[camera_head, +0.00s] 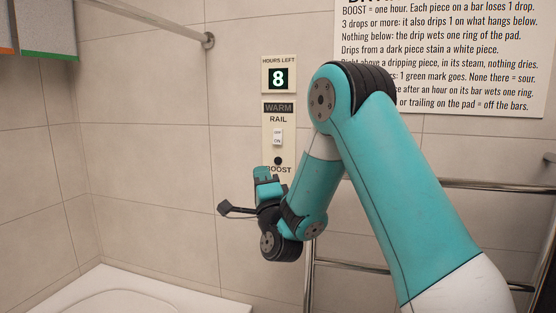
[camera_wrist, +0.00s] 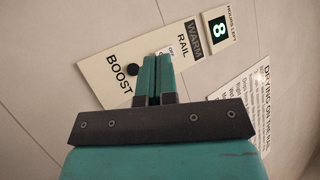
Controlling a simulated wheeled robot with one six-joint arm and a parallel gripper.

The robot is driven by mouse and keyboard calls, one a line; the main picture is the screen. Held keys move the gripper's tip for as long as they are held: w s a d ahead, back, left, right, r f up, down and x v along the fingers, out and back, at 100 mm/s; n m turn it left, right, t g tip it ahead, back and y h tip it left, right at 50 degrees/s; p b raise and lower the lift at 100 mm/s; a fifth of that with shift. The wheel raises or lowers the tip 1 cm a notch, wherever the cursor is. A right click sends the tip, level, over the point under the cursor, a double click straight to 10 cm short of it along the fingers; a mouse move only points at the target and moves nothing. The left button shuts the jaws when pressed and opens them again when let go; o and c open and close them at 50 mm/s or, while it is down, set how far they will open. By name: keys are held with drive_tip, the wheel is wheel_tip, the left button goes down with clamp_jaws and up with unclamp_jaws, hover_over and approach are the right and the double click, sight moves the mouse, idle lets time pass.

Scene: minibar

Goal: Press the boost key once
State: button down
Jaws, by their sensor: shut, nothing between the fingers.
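The boost key (camera_head: 278,160) is a small dark round button above the word BOOST on a cream wall panel (camera_head: 268,150). In the wrist view the boost key (camera_wrist: 133,69) shows just left of my fingertips. My gripper (camera_head: 262,172) is in front of the panel's lower part, its teal fingers together with nothing between them. In the wrist view my gripper (camera_wrist: 158,60) overlaps the panel beside the key. I cannot tell whether the fingertips touch the panel. The hours-left display (camera_head: 278,78) reads 8.
A white rail switch (camera_head: 277,138) sits above the key, under a dark WARM sign (camera_head: 278,108). A printed notice (camera_head: 450,60) hangs on the right. Metal rails (camera_head: 490,185) stand at the right, and a white basin or tub (camera_head: 130,290) is at lower left.

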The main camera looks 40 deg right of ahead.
sight(278, 161)
drive_tip(key=shift+w+d+b, duration=0.25)
drive_tip(key=shift+w+d, duration=0.65)
drive_tip(key=shift+d, duration=0.25)
drive_tip(key=shift+w+d+b, duration=0.3)
drive_tip(key=shift+w+d, duration=0.65)
drive_tip(key=shift+d, duration=0.2)
drive_tip(key=shift+w+d+b, duration=0.25)
drive_tip(key=shift+w+d, duration=0.65)
drive_tip(key=shift+d, duration=0.25)
drive_tip(key=shift+w+d+b, duration=0.1)
drive_tip(key=shift+d+b, duration=0.05)
drive_tip(key=shift+b, duration=0.15)
drive_tip(key=shift+w+d, duration=0.15)
drive_tip(key=shift+w+d+b, duration=0.2)
drive_tip(key=shift+d+b, duration=0.1)
drive_tip(key=shift+b, duration=0.1)
drive_tip(key=shift+a, duration=0.1)
drive_tip(key=shift+s+a, duration=0.5)
drive_tip(key=shift+a, duration=0.05)
